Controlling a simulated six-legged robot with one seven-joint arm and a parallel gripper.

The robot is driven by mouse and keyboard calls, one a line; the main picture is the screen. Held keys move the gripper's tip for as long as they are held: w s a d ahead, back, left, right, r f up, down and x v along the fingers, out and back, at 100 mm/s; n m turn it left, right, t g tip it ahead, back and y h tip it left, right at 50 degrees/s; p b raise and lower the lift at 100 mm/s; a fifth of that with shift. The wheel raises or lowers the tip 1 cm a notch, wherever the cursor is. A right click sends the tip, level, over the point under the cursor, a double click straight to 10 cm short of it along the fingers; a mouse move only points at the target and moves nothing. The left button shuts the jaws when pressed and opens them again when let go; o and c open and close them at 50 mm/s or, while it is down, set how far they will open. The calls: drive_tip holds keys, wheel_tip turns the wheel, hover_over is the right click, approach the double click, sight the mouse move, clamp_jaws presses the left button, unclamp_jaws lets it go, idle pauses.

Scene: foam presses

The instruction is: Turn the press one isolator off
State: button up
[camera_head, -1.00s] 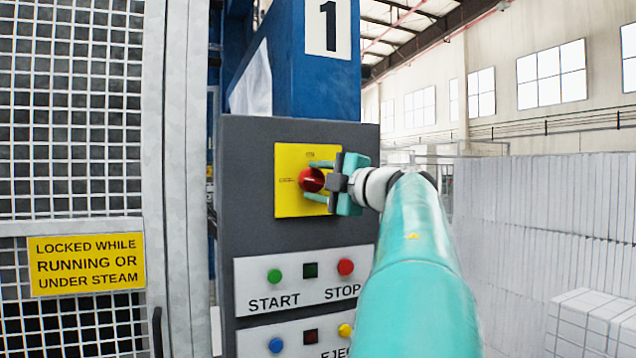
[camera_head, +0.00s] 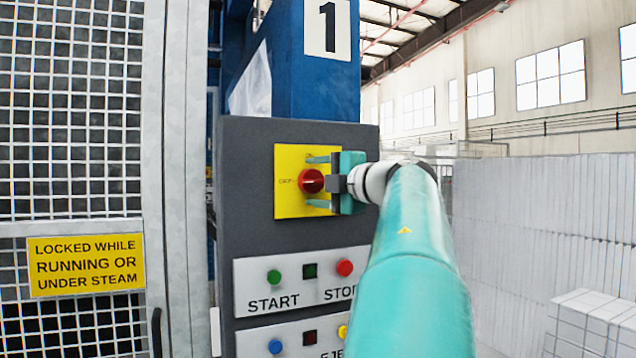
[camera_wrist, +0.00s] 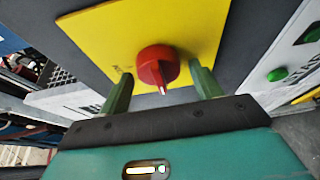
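The press one isolator is a red rotary knob (camera_head: 311,181) on a yellow plate (camera_head: 290,207), on the grey control panel under the number 1. My gripper (camera_head: 318,181) reaches in from the right, its green fingers apart, one above and one below the knob. In the wrist view the red knob (camera_wrist: 157,65) sits just beyond and between the open fingertips (camera_wrist: 160,84), with visible gaps on both sides. A white mark on the knob points towards my gripper there. The small lettering on the plate is too blurred to read surely.
Below the isolator are a green START button (camera_head: 274,276) and a red STOP button (camera_head: 344,267), with a blue button (camera_head: 276,345) lower down. A mesh guard (camera_head: 75,120) with a yellow warning sign (camera_head: 86,264) stands left. White stacked blocks (camera_head: 560,200) stand right.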

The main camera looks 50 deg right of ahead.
drive_tip(key=shift+s, duration=0.1)
drive_tip(key=s+a, duration=0.2)
drive_tip(key=s, duration=1.1)
drive_tip(key=shift+s, duration=0.25)
drive_tip(key=shift+w, duration=0.1)
